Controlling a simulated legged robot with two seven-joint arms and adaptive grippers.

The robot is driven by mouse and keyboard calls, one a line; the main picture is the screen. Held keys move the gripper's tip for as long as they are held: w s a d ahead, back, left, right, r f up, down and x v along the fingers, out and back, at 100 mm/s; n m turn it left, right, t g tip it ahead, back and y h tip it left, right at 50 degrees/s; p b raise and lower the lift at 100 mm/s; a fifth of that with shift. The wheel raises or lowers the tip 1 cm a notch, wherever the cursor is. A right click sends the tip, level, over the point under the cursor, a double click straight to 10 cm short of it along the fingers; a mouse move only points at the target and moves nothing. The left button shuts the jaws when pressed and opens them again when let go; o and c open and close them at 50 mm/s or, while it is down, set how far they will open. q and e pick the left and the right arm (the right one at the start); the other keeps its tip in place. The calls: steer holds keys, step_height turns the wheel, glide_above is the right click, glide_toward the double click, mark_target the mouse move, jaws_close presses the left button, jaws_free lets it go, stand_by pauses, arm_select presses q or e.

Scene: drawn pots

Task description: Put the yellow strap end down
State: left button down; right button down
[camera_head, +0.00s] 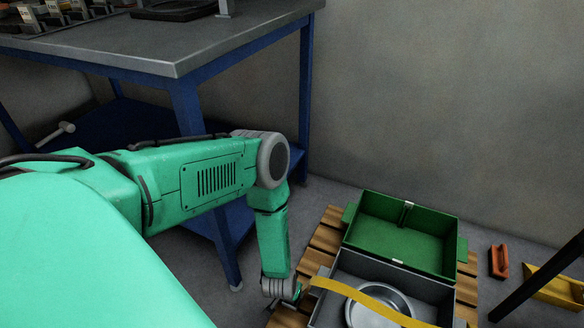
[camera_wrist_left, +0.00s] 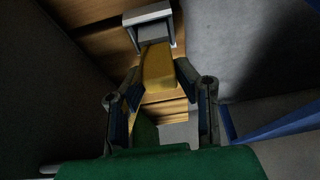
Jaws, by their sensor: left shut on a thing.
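The yellow strap (camera_head: 362,300) runs across the top of a grey crate (camera_head: 385,270) and over a round metal pot (camera_head: 378,305) inside it. My left gripper (camera_head: 291,296) is low at the crate's left side, at the strap's left end. In the left wrist view, the left gripper (camera_wrist_left: 159,82) is shut on the yellow strap (camera_wrist_left: 156,64), which lies between its fingers. The strap leads up to a grey metal piece (camera_wrist_left: 148,14). The gap between the strap end and the surface below is unclear. My right gripper is not in view.
The crate stands on a wooden pallet (camera_head: 326,234) beside an open green box (camera_head: 400,238). A red-orange block (camera_head: 499,262) and a yellow object (camera_head: 555,288) are on the floor at right. A blue-framed workbench (camera_head: 190,42) stands behind my left arm.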

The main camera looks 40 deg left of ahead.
arm_select(q)
steer(key=shift+d+f, duration=0.1)
steer(key=c, duration=1.2)
jaws_free()
steer(key=shift+d, duration=0.1)
steer(key=shift+r, duration=0.25)
steer(key=s+d+r+m+g+p, duration=0.1)
steer(key=s+r, duration=0.5)
steer(key=r, duration=0.3)
steer(key=s+d+r+m+g+h+p, duration=0.1)
steer(key=s+d+r+p, duration=0.1)
steer(key=s+r, duration=0.4)
steer(key=s+d+r+m+g+p, duration=0.1)
steer(key=s+r, duration=0.4)
steer(key=r, duration=0.7)
steer(key=shift+s+d+r+m+g+h+p, duration=0.3)
steer(key=shift+s+d+r+m+p, duration=0.15)
steer(key=shift+p, duration=0.25)
